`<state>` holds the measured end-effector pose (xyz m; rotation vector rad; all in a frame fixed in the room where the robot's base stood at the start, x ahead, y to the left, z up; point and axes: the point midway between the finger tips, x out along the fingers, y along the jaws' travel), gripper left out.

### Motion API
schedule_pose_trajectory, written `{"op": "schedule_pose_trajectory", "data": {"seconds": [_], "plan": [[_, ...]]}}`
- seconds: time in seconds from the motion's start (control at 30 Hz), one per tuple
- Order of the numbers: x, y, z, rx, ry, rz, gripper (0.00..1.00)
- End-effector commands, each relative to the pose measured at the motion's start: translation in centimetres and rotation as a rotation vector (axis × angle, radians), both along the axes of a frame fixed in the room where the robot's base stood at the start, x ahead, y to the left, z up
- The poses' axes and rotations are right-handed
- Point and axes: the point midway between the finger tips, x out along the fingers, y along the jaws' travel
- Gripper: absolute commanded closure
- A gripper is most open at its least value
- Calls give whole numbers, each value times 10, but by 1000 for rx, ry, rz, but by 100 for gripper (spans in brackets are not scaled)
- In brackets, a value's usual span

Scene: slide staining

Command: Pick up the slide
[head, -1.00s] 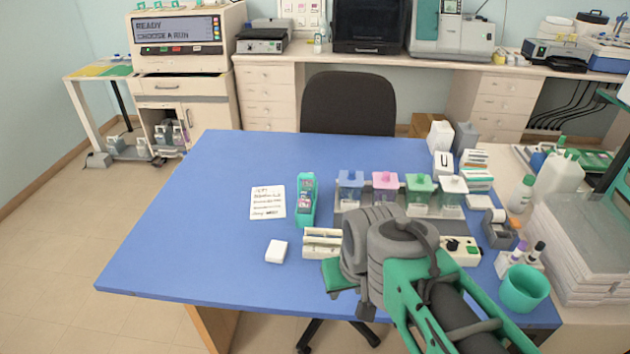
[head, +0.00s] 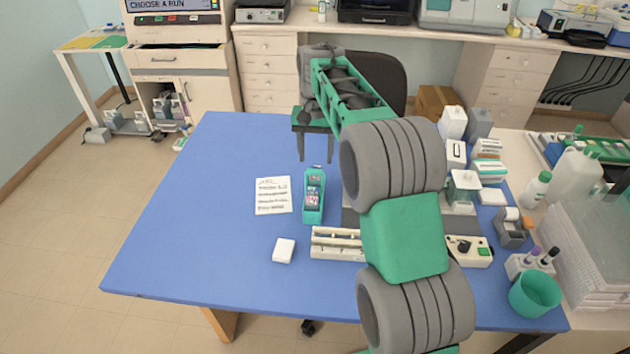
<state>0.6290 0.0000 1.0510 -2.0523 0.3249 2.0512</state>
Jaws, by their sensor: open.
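A narrow teal holder (head: 307,213) lies on the blue table (head: 230,150), with small pinkish and dark pieces inside it. I cannot make out a single slide clearly; the pieces are too small to tell apart. My gripper (head: 316,150) points down with its two dark fingers apart and nothing seen between them. In the picture it is just above the far end of the holder; its exact height above the table is unclear.
A written card (head: 272,195) lies left of the holder and a white block (head: 284,251) in front. A cream rack (head: 335,243) stands to the right. My arm hides most of the staining jars; one clear jar (head: 464,188) shows. The table's left side is free.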

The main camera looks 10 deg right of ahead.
Motion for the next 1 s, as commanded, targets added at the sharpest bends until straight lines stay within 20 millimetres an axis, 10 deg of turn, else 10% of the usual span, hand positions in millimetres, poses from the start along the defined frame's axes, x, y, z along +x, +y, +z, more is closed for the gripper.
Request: {"op": "schedule_pose_trajectory", "data": {"seconds": [0.53,1.0], "plan": [[5,1,-76,0,3,0,45],[5,1,-79,0,1,0,65]]}}
